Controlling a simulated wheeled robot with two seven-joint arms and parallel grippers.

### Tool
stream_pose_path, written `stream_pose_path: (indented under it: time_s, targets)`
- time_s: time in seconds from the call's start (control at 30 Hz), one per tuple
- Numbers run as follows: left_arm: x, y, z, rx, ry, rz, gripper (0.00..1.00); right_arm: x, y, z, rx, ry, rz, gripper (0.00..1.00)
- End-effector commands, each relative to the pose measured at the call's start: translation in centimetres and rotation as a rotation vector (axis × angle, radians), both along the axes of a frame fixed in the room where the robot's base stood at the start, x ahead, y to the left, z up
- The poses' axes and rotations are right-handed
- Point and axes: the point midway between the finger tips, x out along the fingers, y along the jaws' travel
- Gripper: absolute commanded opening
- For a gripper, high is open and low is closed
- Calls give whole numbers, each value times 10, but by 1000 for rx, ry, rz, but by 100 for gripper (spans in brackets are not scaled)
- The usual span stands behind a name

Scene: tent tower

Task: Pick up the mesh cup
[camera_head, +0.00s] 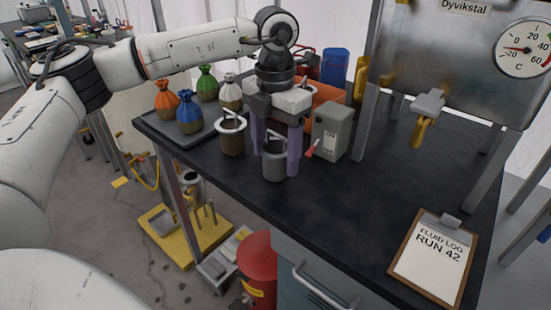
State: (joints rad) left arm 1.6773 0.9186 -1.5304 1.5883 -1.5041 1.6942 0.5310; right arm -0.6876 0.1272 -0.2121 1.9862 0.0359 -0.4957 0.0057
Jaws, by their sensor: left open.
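A grey cup (275,165) with a light rim or ring at its top stands upright on the dark table. Its wall looks grey, but I cannot make out a mesh at this size. A brown cup (232,142) with a white ring on top stands to its left. My left gripper (276,157) points down from above, with its purple fingers apart, one on each side of the grey cup. The fingers look open, and I cannot tell whether either touches the cup. My right gripper is not in view.
Behind the gripper are a grey box (332,130) with a red lever and an orange case (326,92). A tray (187,137) with several tied sacks lies at left. A clipboard (434,258) lies at front right. The middle right of the table (385,185) is clear.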

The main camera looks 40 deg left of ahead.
Motion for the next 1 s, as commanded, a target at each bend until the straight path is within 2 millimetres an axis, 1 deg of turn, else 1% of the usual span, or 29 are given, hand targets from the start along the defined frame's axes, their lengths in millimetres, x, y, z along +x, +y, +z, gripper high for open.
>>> stream_pose_path:
  time_s: [0.17,0.2,0.37,0.4,0.57,0.67,0.77,1.0]
  targets:
    - [0,0,0,0,0,0,64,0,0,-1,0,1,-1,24]
    - [0,0,0,0,0,0,63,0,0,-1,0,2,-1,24]
    - [0,0,0,0,0,0,36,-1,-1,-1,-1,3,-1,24]
    - [0,0,0,0,0,0,34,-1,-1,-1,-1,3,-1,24]
    - [0,0,0,0,0,0,34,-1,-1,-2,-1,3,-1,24]
    - [0,0,5,0,-1,0,34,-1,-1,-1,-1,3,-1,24]
    - [1,-1,18,-2,-3,0,34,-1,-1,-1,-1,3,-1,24]
    - [1,-1,67,0,-3,-1,34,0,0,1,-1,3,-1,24]
